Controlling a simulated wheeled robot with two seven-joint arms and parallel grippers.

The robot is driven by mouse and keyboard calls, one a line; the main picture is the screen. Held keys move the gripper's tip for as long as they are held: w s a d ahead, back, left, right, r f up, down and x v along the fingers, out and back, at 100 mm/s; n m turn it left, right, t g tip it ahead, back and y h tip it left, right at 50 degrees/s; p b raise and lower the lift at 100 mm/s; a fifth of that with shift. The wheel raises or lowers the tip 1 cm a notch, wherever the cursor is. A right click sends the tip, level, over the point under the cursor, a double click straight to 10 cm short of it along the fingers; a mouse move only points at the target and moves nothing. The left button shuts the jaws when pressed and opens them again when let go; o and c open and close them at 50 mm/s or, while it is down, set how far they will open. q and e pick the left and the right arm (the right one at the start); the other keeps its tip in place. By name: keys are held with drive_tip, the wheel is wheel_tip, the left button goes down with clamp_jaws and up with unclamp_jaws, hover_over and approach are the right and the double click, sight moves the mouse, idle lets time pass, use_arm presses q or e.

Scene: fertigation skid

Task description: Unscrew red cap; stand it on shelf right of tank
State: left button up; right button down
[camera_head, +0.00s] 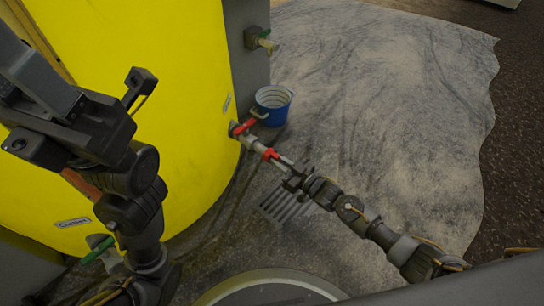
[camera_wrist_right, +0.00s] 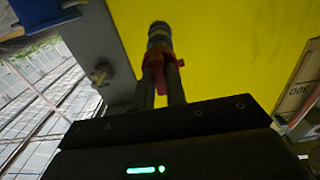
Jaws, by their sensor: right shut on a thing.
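The yellow tank (camera_head: 150,50) fills the left of the head view and the back of the right wrist view (camera_wrist_right: 225,60). A grey outlet pipe (camera_head: 253,143) comes out of its lower side. The red cap (camera_head: 270,154) is at the pipe's outer end. My right gripper (camera_head: 283,163) is shut on the cap, with its fingers on either side of it in the right wrist view (camera_wrist_right: 155,68). I cannot make out the shelf.
A red valve handle (camera_head: 244,127) sits on the pipe near the tank. A blue bucket (camera_head: 273,116) stands just behind it. A floor grate (camera_head: 280,207) lies below my right gripper. Open floor lies right.

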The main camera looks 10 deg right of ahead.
drive_tip(key=shift+s+d, duration=0.15)
drive_tip(key=shift+p+v, duration=1)
drive_tip(key=shift+v, duration=0.3)
drive_tip(key=shift+s, duration=0.1)
drive_tip(key=p+v, duration=0.2)
drive_tip(key=v, duration=0.2)
